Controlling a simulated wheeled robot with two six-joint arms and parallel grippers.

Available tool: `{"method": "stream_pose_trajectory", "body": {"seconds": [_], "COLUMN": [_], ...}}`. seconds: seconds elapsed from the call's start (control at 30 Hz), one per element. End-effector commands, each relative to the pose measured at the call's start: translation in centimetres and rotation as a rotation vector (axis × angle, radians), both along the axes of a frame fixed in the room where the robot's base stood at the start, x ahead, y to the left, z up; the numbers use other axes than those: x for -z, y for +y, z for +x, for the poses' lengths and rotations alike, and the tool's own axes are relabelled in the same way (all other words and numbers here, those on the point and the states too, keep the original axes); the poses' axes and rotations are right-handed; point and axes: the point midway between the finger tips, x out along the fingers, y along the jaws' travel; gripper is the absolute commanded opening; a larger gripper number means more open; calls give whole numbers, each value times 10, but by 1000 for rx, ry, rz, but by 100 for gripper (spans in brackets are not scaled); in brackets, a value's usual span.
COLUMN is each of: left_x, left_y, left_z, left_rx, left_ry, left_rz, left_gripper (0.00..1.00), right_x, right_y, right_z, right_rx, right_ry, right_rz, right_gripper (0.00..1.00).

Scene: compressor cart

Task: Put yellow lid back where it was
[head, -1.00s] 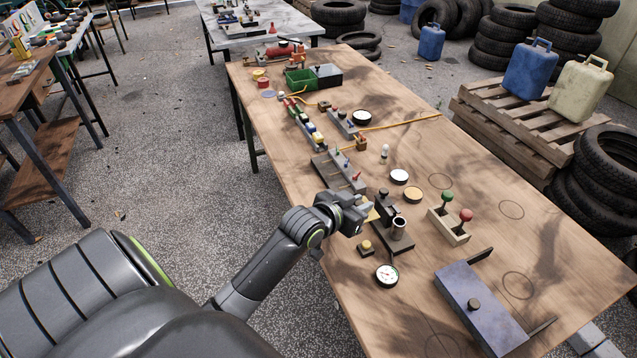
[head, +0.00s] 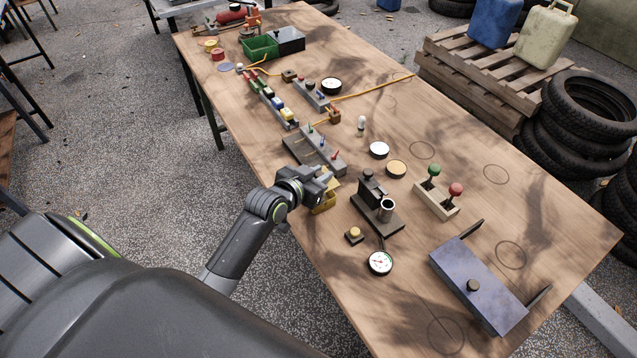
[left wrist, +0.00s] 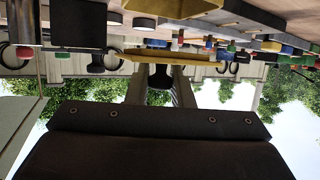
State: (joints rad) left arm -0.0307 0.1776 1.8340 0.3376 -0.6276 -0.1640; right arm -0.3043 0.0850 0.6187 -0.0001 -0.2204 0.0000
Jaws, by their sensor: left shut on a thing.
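My left gripper (head: 325,183) is over the near left edge of the wooden table. It is shut on the yellow lid (left wrist: 170,54), a thin flat piece seen edge-on in the left wrist view. In the head view the lid is mostly hidden by the gripper. A gold-yellow box-like piece (head: 325,205) shows just below the gripper; I cannot tell whether the lid touches it. My right gripper is not in view.
The table (head: 560,215) holds a black stand with a metal cup (head: 386,208), a gauge (head: 380,262), a yellow button (head: 354,235), a grey peg rack (head: 313,150), a lever block (head: 436,200) and a blue-grey box (head: 478,285). Bare wood lies on the right.

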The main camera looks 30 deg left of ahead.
Motion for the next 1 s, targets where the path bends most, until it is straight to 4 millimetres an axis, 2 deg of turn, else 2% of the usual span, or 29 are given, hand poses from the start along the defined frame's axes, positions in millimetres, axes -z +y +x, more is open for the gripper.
{"method": "stream_pose_trajectory", "body": {"seconds": [0.1, 0.23, 0.83, 0.87, 1.0], "left_x": [19, 33, 44, 44, 43], "left_y": [0, 0, 0, 0, 0], "left_z": [-1, -1, 0, 0, 0], "left_rx": [-2, -1, -1, -1, -1], "left_ry": [5, 4, 1, 1, 1], "left_rz": [-1, 0, 0, 0, 0], "left_gripper": [0, 0, 0, 23, 41], "right_x": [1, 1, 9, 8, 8], "right_y": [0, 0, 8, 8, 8], "right_z": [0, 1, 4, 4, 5], "right_rx": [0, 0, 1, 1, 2], "right_ry": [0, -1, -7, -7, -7], "right_rz": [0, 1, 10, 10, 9], "right_gripper": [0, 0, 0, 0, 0]}}
